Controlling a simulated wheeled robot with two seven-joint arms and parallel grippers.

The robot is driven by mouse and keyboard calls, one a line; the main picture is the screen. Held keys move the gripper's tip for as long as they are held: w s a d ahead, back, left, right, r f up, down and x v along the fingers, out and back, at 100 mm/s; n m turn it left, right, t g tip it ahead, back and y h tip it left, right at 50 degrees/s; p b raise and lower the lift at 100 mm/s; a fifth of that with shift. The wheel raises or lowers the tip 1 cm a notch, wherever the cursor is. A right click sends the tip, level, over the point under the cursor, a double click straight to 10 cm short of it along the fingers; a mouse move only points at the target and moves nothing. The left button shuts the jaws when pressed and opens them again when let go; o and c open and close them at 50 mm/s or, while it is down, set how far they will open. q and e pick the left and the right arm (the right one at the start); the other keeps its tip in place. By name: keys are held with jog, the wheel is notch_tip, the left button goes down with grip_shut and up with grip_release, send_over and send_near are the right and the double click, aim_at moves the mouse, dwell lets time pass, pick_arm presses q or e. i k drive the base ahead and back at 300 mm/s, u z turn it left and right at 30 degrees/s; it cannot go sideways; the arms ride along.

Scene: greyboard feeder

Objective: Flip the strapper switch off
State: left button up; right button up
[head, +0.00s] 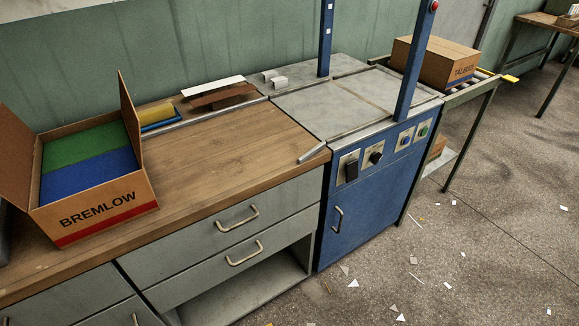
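The strapper (350,225) is a blue cabinet with a grey metal top (335,103) and a blue arch, right of the wooden bench. Its upper front carries several controls on pale plates: a black rocker-like switch (351,170) at the left, a black rotary knob (376,158), a blue button (405,139) and a green button (423,131). The position of the switch and the knob is too small to read. Neither of my grippers shows in the head view, and nothing touches the controls.
An open BREMLOW box (105,208) with green and blue contents stands on the wooden bench (220,165). A small grey bar (312,153) lies near the bench's right edge. A closed carton (435,62) sits on the roller conveyor. The floor before the strapper is clear except paper scraps.

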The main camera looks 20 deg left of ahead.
aim_at(352, 168)
jog(key=z, duration=0.5)
jog(key=k, duration=0.65)
jog(key=z, duration=0.5)
jog(key=i, duration=1.35)
jog(key=u, duration=1.15)
jog(key=i, duration=0.3)
jog(key=u, duration=0.3)
